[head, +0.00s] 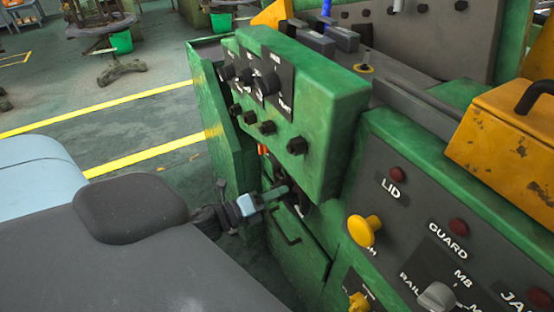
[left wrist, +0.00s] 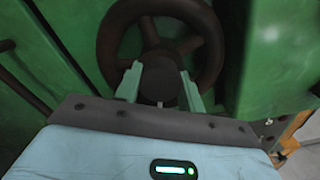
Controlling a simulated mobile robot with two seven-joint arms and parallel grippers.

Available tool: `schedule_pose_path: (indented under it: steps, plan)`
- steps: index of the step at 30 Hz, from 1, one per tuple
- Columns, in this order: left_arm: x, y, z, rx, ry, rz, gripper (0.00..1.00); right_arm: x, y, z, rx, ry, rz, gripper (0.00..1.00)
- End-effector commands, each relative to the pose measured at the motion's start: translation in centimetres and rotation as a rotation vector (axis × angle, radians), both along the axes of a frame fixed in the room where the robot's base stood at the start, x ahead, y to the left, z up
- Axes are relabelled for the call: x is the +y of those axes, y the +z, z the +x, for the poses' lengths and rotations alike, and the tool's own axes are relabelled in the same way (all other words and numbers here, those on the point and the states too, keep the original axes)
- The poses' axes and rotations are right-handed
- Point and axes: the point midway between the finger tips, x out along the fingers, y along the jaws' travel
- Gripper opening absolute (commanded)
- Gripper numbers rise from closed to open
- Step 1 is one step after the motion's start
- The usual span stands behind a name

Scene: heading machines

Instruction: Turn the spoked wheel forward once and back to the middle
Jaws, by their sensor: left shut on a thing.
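The spoked wheel (left wrist: 213,45) is dark, with a round rim, thick spokes and a central hub. It fills the upper middle of the left wrist view. My left gripper (left wrist: 161,84) has its two pale green fingers on either side of the lower hub area and is shut on the wheel. Exactly which part lies between the fingertips is hard to tell. In the head view my left gripper (head: 277,191) reaches under the green control box, where the wheel is mostly hidden in shadow. My right gripper is not in view.
The green control box (head: 335,110) with black knobs overhangs my left gripper. A grey panel (head: 400,215) with a yellow knob (head: 363,230) and red lamps stands to the right. An open green door (head: 215,120) is at the left. The floor beyond is mostly clear.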

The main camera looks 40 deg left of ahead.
Motion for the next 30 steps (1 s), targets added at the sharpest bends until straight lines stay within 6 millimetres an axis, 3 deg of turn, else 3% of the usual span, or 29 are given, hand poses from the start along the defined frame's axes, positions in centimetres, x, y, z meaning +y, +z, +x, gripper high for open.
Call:
schedule_pose_path:
  steps: [12, 28, 29, 30]
  plan:
    - [0.06, -0.06, 0.01, -0.058, 0.001, 0.161, 0.0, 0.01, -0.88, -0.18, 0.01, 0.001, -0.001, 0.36]
    - [0.1, 0.04, 0.05, -0.065, 0.002, 0.178, 0.0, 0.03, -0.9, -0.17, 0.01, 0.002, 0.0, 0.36]
    - [0.1, 0.04, 0.05, -0.065, 0.002, 0.178, 0.43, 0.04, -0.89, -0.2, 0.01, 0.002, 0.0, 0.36]
    - [0.09, 0.04, 0.04, -0.065, 0.002, 0.177, 0.48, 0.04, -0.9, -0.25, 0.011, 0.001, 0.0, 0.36]
